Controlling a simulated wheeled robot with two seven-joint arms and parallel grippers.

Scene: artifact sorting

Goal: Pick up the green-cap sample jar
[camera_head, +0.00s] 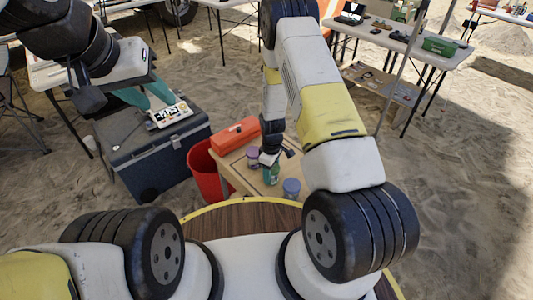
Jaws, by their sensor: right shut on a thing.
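The green jar (271,175) is at the small wooden table in the middle of the view. My right gripper (270,156) reaches down from above and is shut on its top, so the cap is mostly hidden. I cannot tell whether the jar touches the tabletop. A jar with a purple cap (253,156) stands just left of the gripper. A jar with a blue cap (291,186) stands to the right, nearer to me.
The small wooden table (235,172) also bears an orange case (236,133) at its back left. A red bucket (207,172) stands beside it. Open sand lies to the right.

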